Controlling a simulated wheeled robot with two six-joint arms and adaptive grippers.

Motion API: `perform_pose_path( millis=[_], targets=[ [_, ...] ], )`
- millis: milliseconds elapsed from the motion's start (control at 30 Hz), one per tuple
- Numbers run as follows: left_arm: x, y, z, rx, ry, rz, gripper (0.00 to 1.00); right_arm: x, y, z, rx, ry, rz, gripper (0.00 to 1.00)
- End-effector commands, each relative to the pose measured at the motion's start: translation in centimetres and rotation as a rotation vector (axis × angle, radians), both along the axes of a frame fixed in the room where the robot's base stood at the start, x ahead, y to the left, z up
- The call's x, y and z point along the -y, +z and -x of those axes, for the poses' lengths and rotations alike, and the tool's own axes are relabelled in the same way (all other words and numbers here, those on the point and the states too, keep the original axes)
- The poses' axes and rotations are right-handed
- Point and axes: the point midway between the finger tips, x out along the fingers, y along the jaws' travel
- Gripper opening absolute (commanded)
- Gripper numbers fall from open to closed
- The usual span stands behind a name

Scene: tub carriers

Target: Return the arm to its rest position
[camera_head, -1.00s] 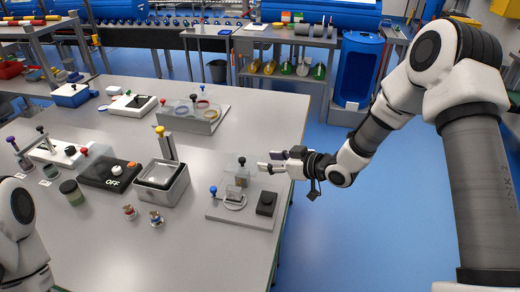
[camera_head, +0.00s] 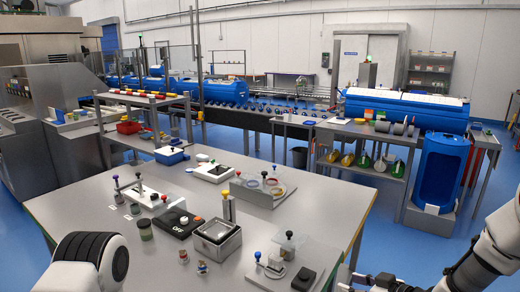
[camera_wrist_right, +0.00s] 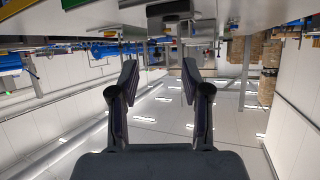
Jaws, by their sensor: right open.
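My right gripper (camera_head: 362,283) is at the bottom edge of the head view, just off the right edge of the grey worktable (camera_head: 330,215). Its fingers are partly cut off there. In the right wrist view the gripper (camera_wrist_right: 158,82) is open, with its two fingers spread and nothing between them. My right arm comes in from the lower right. Only a rounded white and black link of my left arm shows at the lower left; the left gripper is out of view.
Nearest the right gripper on the table are a fixture with a blue knob (camera_head: 257,256) and a black block (camera_head: 303,279). A metal box (camera_head: 216,240) and a black OFF switch unit (camera_head: 178,222) stand farther left. Blue floor lies right of the table; a blue bin (camera_head: 440,170) stands beyond.

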Motion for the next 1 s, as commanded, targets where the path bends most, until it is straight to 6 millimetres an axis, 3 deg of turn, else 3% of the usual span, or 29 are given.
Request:
perform_pose_path(
  millis=[267,433,567,600,700,800,833,900,1000],
  targets=[
    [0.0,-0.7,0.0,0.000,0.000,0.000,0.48,-2.2,-7.6,4.2,-0.161,0.027,0.021,0.48],
    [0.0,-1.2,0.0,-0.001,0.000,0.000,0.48,-3.4,-13.9,9.3,-0.342,-0.012,0.038,0.48],
    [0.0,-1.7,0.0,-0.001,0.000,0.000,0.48,-3.9,-20.0,16.3,-0.560,-0.090,0.079,0.48],
    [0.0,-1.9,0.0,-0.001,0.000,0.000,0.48,-3.8,-21.9,19.3,-0.650,-0.131,0.104,0.48],
    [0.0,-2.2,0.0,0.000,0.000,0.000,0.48,-2.7,-25.1,27.0,-0.860,-0.255,0.187,0.48],
    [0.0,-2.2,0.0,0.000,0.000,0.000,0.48,-0.7,-25.4,32.6,-1.010,-0.401,0.274,0.48],
    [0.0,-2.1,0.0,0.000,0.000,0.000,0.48,-0.1,-25.1,33.6,-1.038,-0.446,0.293,0.48],
    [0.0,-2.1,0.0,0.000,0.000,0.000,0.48,1.0,-24.8,35.0,-1.079,-0.525,0.318,0.48],
    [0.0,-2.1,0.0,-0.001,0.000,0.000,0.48,1.5,-24.8,35.2,-1.091,-0.558,0.330,0.48]
  ],
)
